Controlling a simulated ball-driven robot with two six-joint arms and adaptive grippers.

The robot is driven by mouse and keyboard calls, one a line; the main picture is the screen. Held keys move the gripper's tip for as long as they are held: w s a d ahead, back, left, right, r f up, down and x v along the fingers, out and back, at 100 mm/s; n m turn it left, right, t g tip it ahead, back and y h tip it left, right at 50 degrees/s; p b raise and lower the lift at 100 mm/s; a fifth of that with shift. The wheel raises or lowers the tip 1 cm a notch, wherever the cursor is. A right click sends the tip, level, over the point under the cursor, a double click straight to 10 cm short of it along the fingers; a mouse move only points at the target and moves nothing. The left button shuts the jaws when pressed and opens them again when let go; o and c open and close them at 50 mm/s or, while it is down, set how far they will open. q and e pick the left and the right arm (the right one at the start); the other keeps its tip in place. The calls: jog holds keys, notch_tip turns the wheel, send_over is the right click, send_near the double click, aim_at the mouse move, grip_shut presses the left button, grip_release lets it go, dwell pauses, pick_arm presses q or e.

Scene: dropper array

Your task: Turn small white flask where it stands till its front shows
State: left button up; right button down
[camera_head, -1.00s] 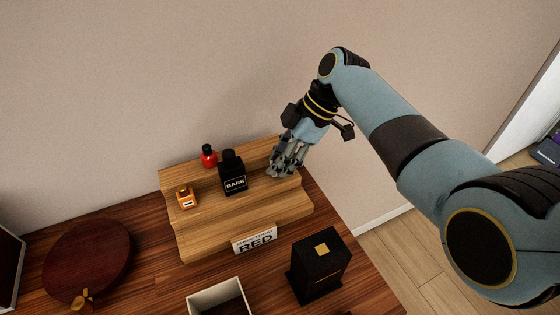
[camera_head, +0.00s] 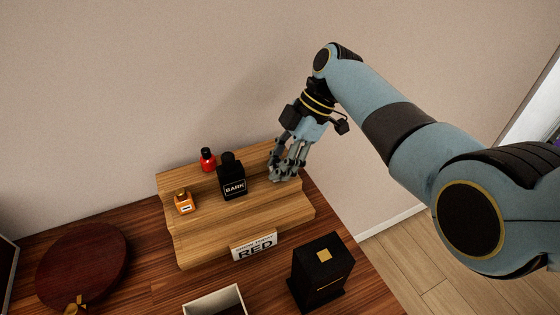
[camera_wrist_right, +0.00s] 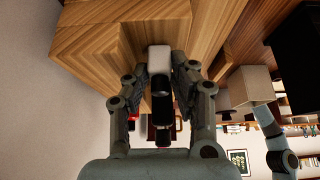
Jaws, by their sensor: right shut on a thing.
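The small white flask (camera_wrist_right: 158,57), with a black cap (camera_wrist_right: 160,98), is between the fingers of my right gripper in the right wrist view. My right gripper (camera_head: 284,175) is shut on it, over the right end of the wooden stepped stand (camera_head: 205,240). The right gripper also fills the lower part of the wrist view (camera_wrist_right: 164,72). In the head view the fingers hide the flask. Which side is its front cannot be told. My left gripper is not in view.
A black BARK bottle (camera_head: 232,180), an orange bottle (camera_head: 184,203) and a red bottle (camera_head: 207,160) stand left of the gripper. A RED sign (camera_head: 254,246) is at the stand's front. A black box (camera_head: 320,272), an open white box (camera_head: 215,302) and a dark round board (camera_head: 85,265) are nearby.

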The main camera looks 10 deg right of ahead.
jog(key=c, duration=1)
grip_release()
jog(key=shift+c, duration=0.2)
jog(key=shift+r, duration=0.1)
jog(key=v, duration=1.1)
jog(key=shift+d+r, duration=0.3)
